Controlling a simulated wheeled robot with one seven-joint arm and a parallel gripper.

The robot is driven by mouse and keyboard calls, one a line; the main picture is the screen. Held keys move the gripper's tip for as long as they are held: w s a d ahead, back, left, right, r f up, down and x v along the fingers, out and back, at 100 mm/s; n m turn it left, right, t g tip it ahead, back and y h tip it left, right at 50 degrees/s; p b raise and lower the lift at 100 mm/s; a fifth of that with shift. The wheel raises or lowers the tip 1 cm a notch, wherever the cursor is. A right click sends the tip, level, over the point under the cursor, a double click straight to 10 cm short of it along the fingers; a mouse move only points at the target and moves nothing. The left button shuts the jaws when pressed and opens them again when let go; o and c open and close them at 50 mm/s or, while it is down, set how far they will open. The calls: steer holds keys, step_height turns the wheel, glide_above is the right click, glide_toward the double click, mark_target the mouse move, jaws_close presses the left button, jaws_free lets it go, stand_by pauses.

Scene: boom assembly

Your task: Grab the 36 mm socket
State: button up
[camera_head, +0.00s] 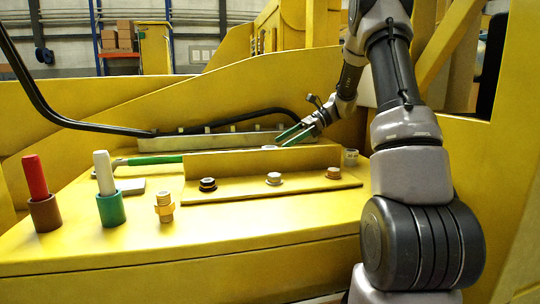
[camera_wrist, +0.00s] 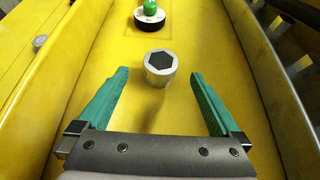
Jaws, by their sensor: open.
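The socket (camera_wrist: 160,69) is a short silver cylinder with a dark hexagonal opening facing up. In the wrist view it stands on a yellow surface, centred ahead of my gripper (camera_wrist: 159,77). The green fingers are spread wide, one on each side of the socket's line, and nothing is between them. The socket looks just beyond the fingertips and apart from them. In the head view my gripper (camera_head: 284,138) reaches down behind the yellow upright ledge (camera_head: 262,160). A small pale top shows by its fingertips there; I cannot tell for sure that it is the socket.
A black-and-white disc with a green knob (camera_wrist: 149,14) stands beyond the socket. Yellow walls flank the channel. Several bolts line the ledge's front, including a dark one (camera_head: 208,184). A brass fitting (camera_head: 164,206), green cup (camera_head: 111,208) and brown cup (camera_head: 45,213) stand left.

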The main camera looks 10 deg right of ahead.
steer(key=x, duration=0.5)
steer(key=shift+d+f, duration=0.1)
steer(key=shift+w, duration=0.1)
jaws_close()
